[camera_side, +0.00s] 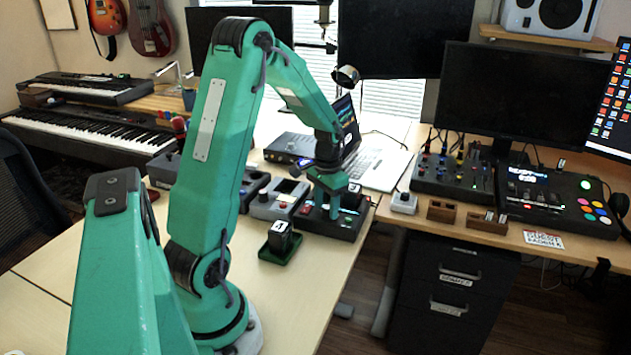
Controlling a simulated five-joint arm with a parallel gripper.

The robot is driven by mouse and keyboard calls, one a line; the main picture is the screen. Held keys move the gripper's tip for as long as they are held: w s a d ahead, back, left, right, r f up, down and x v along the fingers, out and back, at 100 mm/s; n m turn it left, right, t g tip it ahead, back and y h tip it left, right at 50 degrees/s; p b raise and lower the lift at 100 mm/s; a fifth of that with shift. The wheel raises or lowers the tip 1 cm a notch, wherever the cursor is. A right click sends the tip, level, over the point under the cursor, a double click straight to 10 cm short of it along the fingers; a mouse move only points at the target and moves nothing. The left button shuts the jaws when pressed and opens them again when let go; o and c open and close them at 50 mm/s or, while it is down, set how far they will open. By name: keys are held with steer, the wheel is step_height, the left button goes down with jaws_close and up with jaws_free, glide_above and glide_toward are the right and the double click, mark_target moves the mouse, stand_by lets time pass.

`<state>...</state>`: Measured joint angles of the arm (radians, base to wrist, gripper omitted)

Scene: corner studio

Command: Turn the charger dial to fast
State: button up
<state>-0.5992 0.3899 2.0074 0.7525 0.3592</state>
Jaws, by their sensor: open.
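My green arm reaches across the table, and my gripper (333,208) points down over a dark box (346,230) near the table's right edge. The box has small lit spots on its top and looks like the charger. The fingers are at or just above its top; I cannot tell whether they touch it. The dial is hidden behind the gripper or too small to make out, so its setting cannot be read. My gripper is open, with nothing visible held in it.
A small black block with a white label (281,238) sits in a green tray (280,257) in front of the box. A grey device with a small screen (277,203) stands just left. A laptop (378,168) is behind. The front tabletop is clear.

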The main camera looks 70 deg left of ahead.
mark_target(327, 207)
step_height(327, 207, up, 7)
steer(key=shift+r, duration=0.1)
stand_by(0.4)
steer(key=shift+d+r, duration=0.15)
steer(key=s+d+r+m+t+y, duration=0.1)
steer(key=s+d+r+t, duration=0.2)
steer(key=d+r, duration=0.8)
steer(key=s+d+m+t, duration=0.1)
steer(key=s+d+t, duration=0.1)
steer(key=s+d, duration=0.6)
steer(key=shift+d+m+t+h, duration=0.4)
steer(key=shift+d, duration=1.4)
steer(key=shift+r, duration=0.1)
